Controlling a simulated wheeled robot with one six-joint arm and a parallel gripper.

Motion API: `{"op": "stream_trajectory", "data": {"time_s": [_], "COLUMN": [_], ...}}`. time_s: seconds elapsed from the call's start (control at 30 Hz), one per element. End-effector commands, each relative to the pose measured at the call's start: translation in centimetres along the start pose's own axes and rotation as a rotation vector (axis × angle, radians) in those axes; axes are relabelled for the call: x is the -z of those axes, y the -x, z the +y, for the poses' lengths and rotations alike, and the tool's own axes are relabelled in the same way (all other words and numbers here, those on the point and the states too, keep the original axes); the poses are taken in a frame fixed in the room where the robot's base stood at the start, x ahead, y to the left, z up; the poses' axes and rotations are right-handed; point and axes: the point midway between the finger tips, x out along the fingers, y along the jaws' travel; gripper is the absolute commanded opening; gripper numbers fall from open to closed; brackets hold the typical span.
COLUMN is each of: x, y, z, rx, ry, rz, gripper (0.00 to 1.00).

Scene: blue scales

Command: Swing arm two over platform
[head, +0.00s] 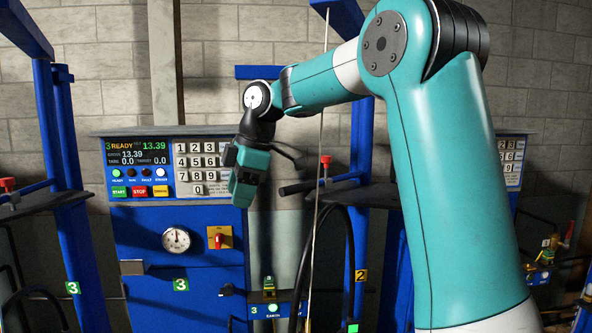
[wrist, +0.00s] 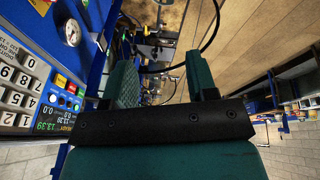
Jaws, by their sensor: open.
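My teal gripper (head: 243,190) hangs in front of the keypad panel of station 3 in the head view, pointing down. In the wrist view its two fingers (wrist: 163,78) stand apart with nothing between them. A yellow tag marked 2 (head: 361,275) sits right of the gripper, low by a blue post (head: 362,135). A blue bar with a black handle end (head: 292,188) juts left from near that post, right of my gripper and apart from it in the picture. I cannot tell for certain that this is arm two. My arm hides part of station 2.
The station 3 cabinet (head: 135,235) has a lit display (head: 139,151), a gauge (head: 176,240) and a red-yellow switch (head: 219,237). A black hose (head: 350,250) loops at the right. A thin vertical line (head: 319,130) hangs near the handle. A blue post (head: 70,180) stands left.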

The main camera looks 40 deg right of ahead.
Motion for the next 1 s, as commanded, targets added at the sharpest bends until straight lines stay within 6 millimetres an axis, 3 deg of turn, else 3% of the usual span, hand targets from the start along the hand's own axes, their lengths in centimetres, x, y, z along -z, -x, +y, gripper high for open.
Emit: {"op": "stream_trajectory", "data": {"time_s": [0.03,0.13,0.3,0.4,0.57,1.0], "x": [-2.6,-7.6,-14.1,-15.9,-16.8,-18.1], "y": [2.7,6.0,9.6,10.5,9.3,1.5], "z": [3.6,8.0,11.6,12.3,12.6,13.7], "rx": [-0.03,-0.068,-0.091,-0.094,-0.093,-0.092], "ry": [0.049,0.172,0.312,0.353,0.372,0.372], "rz": [-0.027,-0.085,-0.166,-0.192,-0.2,-0.2], "gripper": [0.53,0.53,0.53,0.53,0.53,0.53]}}
